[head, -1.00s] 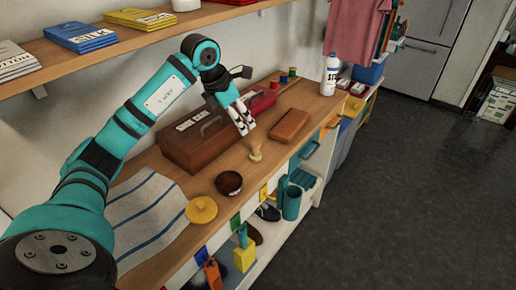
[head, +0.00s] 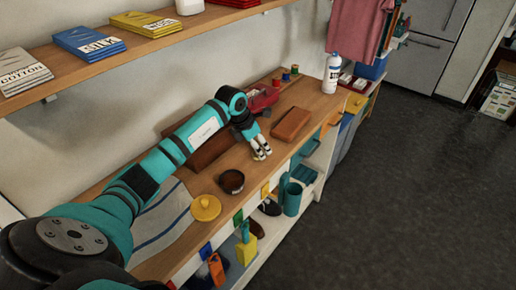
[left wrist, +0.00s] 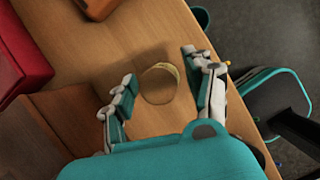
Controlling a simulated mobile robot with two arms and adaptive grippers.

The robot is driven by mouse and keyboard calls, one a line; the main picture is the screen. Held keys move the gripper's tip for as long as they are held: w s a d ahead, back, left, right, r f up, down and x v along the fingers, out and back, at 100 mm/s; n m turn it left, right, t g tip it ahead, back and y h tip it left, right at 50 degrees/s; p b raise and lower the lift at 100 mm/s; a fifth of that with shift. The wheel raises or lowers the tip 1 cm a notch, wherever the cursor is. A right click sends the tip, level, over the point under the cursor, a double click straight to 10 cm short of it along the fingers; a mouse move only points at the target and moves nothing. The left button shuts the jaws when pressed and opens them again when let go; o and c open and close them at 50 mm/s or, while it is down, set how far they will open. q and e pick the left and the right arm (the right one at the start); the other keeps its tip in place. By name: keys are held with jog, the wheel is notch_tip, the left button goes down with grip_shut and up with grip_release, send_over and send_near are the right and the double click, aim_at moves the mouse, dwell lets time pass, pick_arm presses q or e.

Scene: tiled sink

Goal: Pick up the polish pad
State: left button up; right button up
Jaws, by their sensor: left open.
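The polish pad, a small round tan piece, shows in the left wrist view (left wrist: 160,84) between the two fingers, with a gap on either side. In the head view it is hidden behind my left gripper (head: 261,150). My left gripper is open, low over the wooden bench near its front edge, with its fingers pointing down around the pad; it also shows in the left wrist view (left wrist: 160,88). I cannot tell whether a finger touches the pad. My right gripper is not in view.
A dark round bowl (head: 231,181) and a yellow lid (head: 206,208) stand left of the gripper. A brown block (head: 291,124) lies to its right. A brown box (head: 210,150) and a red box (head: 264,98) are behind. A white bottle (head: 331,75) stands at the far end.

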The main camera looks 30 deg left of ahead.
pick_arm(q)
jog(key=shift+c, duration=0.3)
grip_shut()
jog(key=shift+r, duration=0.35)
notch_tip(320, 180, up, 2)
jog(key=shift+r+b, duration=0.2)
jog(key=shift+b, duration=0.6)
jog(key=s+d+r+b, duration=0.1)
jog(key=s+d+b, duration=0.2)
jog(key=s+d, duration=0.6)
jog(key=s, duration=0.4)
jog(key=shift+d+r+b, duration=0.3)
jog(key=shift+r+b, duration=0.1)
